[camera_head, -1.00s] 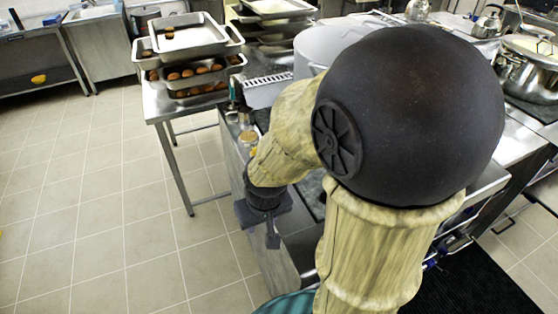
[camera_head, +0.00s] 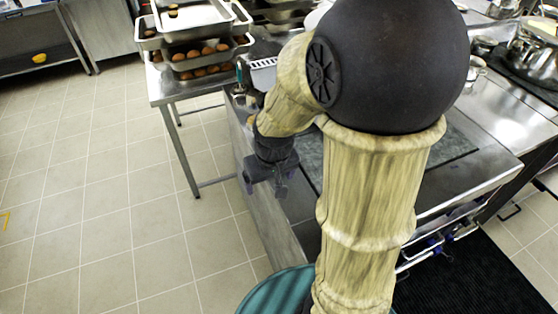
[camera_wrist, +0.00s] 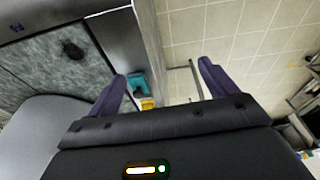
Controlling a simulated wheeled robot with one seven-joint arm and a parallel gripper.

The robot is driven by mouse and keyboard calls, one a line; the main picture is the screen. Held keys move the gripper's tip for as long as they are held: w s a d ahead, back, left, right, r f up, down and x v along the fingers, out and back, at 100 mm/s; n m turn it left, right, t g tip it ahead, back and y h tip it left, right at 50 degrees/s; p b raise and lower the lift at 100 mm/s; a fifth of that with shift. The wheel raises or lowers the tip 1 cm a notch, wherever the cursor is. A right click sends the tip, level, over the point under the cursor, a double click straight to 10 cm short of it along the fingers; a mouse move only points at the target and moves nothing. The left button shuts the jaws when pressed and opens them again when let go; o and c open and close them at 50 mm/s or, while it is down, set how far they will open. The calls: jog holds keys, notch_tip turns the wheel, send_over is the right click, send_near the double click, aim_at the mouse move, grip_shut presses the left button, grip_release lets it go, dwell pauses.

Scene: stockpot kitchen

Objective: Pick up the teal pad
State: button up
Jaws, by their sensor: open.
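A small teal thing (camera_wrist: 136,83), likely the teal pad, shows in the wrist view between the fingers, nearer the left one, by the edge of the steel counter. A small yellow thing (camera_wrist: 147,103) is just below it. In the head view a small upright teal-green thing (camera_head: 239,73) stands at the counter's far left corner; I cannot tell if it is the pad. My gripper (camera_head: 279,188) is open and empty, pointing down by the counter's left edge; its spread fingers (camera_wrist: 162,76) show in the wrist view. My arm hides part of the counter.
A steel table (camera_head: 160,92) at the back left bears stacked trays (camera_head: 205,27) with round brown items. A grey slab (camera_head: 455,146) lies in the counter top. Pots (camera_head: 535,55) stand at the right. The tiled floor (camera_head: 90,200) at left is clear.

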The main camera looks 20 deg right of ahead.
jog(key=w+d+n+p, duration=0.1)
jog(key=w+d+p, duration=0.1)
jog(key=w+d, duration=0.3)
jog(key=w+d+g+p, duration=0.1)
jog(key=w+d, duration=0.5)
jog(key=w, duration=0.7)
jog(key=shift+d+n+p, duration=0.2)
jog(key=shift+n+p, duration=0.2)
jog(key=shift+p, duration=0.05)
jog(key=shift+w+r, duration=0.1)
jog(key=f+p, duration=0.1)
jog(key=f, duration=0.3)
jog(key=w+f+p, duration=0.1)
jog(key=f, duration=0.3)
jog(key=f+p, duration=0.1)
jog(key=f, duration=0.3)
jog(key=shift+w+a, duration=0.15)
jog(key=shift+w, duration=0.05)
jog(key=shift+f, duration=0.2)
